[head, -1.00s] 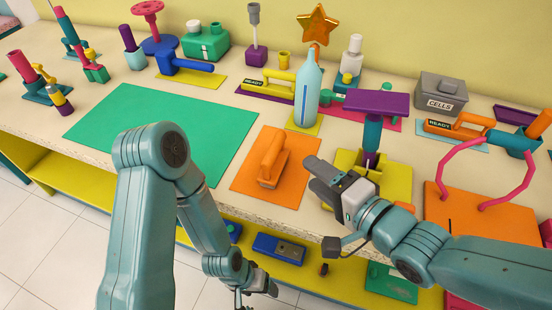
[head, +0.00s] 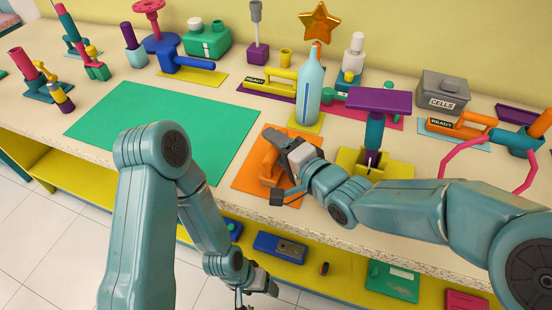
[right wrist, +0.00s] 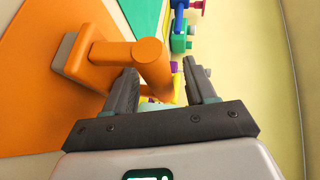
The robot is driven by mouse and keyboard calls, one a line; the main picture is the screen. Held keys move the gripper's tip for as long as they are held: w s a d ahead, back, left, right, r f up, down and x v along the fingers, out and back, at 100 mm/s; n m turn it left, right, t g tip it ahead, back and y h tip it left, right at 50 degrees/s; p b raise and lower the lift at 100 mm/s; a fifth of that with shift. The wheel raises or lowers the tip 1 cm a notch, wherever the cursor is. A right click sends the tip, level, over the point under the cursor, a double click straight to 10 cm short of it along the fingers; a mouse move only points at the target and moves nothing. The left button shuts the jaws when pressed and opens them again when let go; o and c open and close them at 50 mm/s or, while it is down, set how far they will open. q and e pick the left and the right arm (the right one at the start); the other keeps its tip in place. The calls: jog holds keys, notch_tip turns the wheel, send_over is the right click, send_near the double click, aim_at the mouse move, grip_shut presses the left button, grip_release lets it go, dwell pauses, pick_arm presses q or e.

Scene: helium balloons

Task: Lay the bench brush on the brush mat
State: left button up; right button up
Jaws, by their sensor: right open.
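The bench brush (head: 268,161) is orange with a handle and a grey base. It stands on an orange mat (head: 250,178) at the front of the bench, partly hidden by my right gripper (head: 279,150). In the right wrist view the brush's handle (right wrist: 152,62) reaches between the open fingers of the right gripper (right wrist: 162,76); I cannot tell whether they touch it. The grey base (right wrist: 65,52) is left of the fingers. A large green mat (head: 160,122) lies bare to the left. My left gripper (head: 258,284) hangs low before the bench; its jaws are unclear.
A light-blue bottle (head: 310,92) stands just behind the orange mat. A purple-topped stand (head: 375,100) on a yellow base is close to the right arm. Several tools and a grey box (head: 443,92) line the back. The green mat is free.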

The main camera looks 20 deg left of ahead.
jog(key=shift+s, duration=0.1)
grip_shut()
jog(key=shift+r, duration=0.15)
